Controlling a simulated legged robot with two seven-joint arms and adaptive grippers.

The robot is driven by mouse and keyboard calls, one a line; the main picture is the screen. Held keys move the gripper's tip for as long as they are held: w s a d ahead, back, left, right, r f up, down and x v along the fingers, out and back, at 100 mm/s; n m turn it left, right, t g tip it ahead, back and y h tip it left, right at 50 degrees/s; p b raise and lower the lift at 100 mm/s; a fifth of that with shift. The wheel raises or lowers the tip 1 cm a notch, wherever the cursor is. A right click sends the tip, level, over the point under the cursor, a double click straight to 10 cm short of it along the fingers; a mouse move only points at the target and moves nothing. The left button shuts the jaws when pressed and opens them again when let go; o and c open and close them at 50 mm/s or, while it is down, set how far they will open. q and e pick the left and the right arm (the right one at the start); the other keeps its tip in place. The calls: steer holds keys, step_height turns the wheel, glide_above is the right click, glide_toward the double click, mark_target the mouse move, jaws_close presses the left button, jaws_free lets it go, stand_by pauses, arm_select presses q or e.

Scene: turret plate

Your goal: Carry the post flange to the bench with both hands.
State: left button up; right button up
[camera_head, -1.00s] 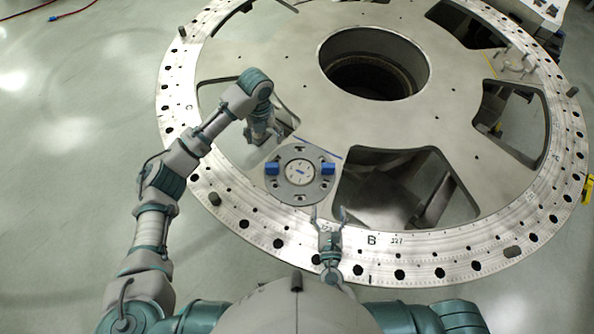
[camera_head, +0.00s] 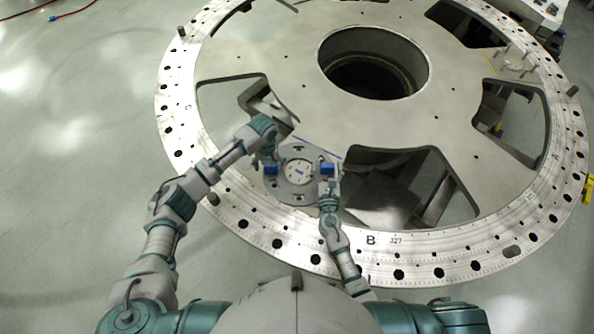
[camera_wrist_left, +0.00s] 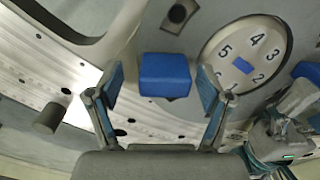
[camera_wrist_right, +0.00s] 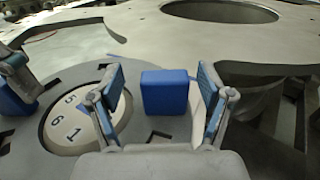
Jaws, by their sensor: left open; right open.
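The post flange (camera_head: 298,196) is a grey round plate with a numbered pale dial (camera_head: 299,172) at its centre. It lies on the turret plate and has a blue block at its left (camera_head: 270,169) and at its right (camera_head: 327,169). My left gripper (camera_head: 268,161) is open at the left block; in the left wrist view its fingers (camera_wrist_left: 160,95) stand either side of that block (camera_wrist_left: 165,75). My right gripper (camera_head: 328,175) is open at the right block; in the right wrist view its fingers (camera_wrist_right: 163,95) stand either side of that block (camera_wrist_right: 165,92). Neither grips it.
The large turret plate (camera_head: 465,130) has a wide central hole (camera_head: 372,75) and several cut-outs; one cut-out (camera_head: 400,190) opens just right of the flange. A short peg (camera_head: 212,199) stands on the rim at the left. Grey floor (camera_head: 80,130) is clear at the left.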

arm_select(q)
steer(key=shift+d+f, duration=0.25)
steer(key=shift+f, duration=0.05)
arm_select(e)
steer(key=shift+w+d, duration=0.25)
steer(key=shift+w, duration=0.1)
arm_select(q)
steer(key=shift+d+f, duration=0.1)
steer(key=shift+d, duration=0.2)
arm_select(e)
steer(key=shift+d, duration=0.3)
arm_select(q)
steer(key=shift+a, duration=0.1)
steer(key=shift+a, duration=0.25)
steer(key=c, duration=0.7)
arm_select(e)
steer(key=shift+a, duration=0.4)
steer(key=c, duration=0.7)
arm_select(q)
steer(key=shift+a, duration=0.15)
jaws_close()
arm_select(e)
steer(key=shift+a, duration=0.15)
jaws_close()
steer(key=shift+w, duration=0.1)
